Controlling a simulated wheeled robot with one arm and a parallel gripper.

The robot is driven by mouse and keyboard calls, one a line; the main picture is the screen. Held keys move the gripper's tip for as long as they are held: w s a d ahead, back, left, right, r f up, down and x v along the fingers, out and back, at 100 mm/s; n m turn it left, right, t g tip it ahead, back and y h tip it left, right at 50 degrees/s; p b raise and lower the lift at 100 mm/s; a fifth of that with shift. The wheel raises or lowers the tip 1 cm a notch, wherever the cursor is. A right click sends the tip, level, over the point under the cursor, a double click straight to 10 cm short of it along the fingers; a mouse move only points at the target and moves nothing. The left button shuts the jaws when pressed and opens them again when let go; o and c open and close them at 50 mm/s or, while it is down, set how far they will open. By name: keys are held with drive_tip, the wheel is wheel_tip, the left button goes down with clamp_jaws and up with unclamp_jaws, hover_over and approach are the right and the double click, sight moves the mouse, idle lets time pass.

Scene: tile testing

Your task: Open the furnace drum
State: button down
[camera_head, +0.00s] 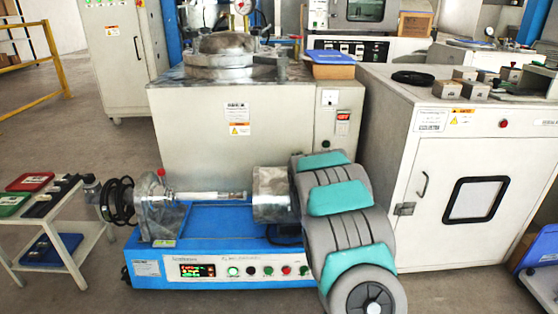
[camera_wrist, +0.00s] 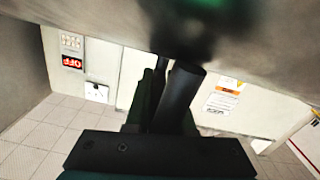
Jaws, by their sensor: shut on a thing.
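The furnace drum appears to be the short metal cylinder (camera_head: 272,194) at the right end of the blue bench machine (camera_head: 215,245). A clear tube (camera_head: 205,195) runs left from it to a metal end fitting. My teal-and-grey arm stands in front of the drum's right side and hides it and my gripper in the head view. In the wrist view, my gripper (camera_wrist: 168,72) has its dark fingers close together, shut on a dark, blurred part below a large grey metal surface (camera_wrist: 265,35). The gripped part's exact shape is hard to tell.
A large beige furnace cabinet (camera_head: 190,125) stands right behind the machine. A white oven cabinet (camera_head: 455,185) is close on the right. A small white table (camera_head: 85,235) with trays stands left. Open floor lies at the front left.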

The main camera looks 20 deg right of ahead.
drive_tip(key=shift+s+d, duration=0.2)
drive_tip(key=shift+d, duration=0.35)
drive_tip(key=shift+s+d, duration=0.15)
drive_tip(key=shift+d, duration=0.4)
drive_tip(key=c, duration=0.8)
unclamp_jaws()
drive_tip(key=shift+s, duration=0.15)
drive_tip(key=shift+v, duration=3.75)
